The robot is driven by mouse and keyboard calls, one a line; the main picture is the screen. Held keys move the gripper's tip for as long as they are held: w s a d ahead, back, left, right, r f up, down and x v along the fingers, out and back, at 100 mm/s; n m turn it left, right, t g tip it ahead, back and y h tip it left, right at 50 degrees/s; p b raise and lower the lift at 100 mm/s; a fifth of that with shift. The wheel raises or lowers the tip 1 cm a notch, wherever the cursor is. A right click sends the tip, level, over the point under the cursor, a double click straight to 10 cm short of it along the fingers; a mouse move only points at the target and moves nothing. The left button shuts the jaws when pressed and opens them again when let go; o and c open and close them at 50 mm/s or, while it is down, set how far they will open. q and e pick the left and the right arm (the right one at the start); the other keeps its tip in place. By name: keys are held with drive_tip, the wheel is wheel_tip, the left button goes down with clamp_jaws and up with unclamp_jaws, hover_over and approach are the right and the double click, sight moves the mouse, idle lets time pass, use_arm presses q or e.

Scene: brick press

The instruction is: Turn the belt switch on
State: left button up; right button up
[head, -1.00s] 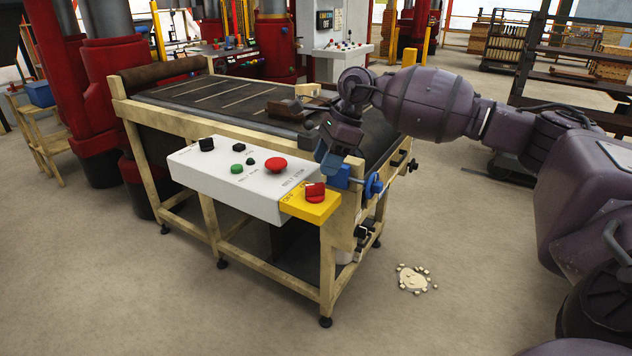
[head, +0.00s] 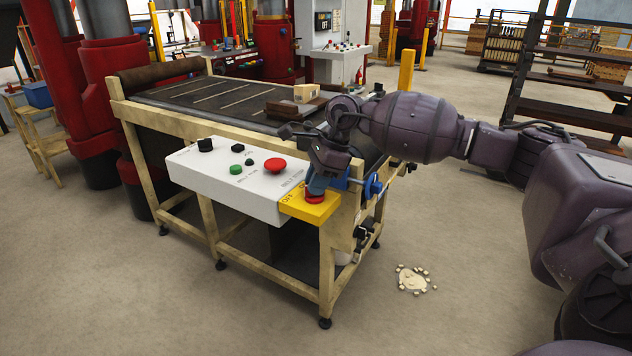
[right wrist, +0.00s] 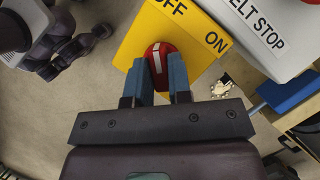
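The belt switch is a red rotary knob (head: 314,198) on a yellow box (head: 322,212) at the right end of the white control panel. In the right wrist view the knob (right wrist: 160,58) has a white line that points toward the OFF label; ON is to the right on the yellow box (right wrist: 145,35). My right gripper (head: 317,184) is down at the knob. In the right wrist view its two blue fingers (right wrist: 161,66) stand apart, one on each side of the knob; I cannot tell whether they touch it. My left gripper is not in view.
The white panel (head: 225,180) carries a red mushroom button (head: 275,165), a green button (head: 236,169) and black knobs. Behind it is the conveyor belt (head: 180,96) with a tan brick (head: 305,92) on a dark plate. A blue part (head: 372,186) is right of the switch.

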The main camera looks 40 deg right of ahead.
clamp_jaws()
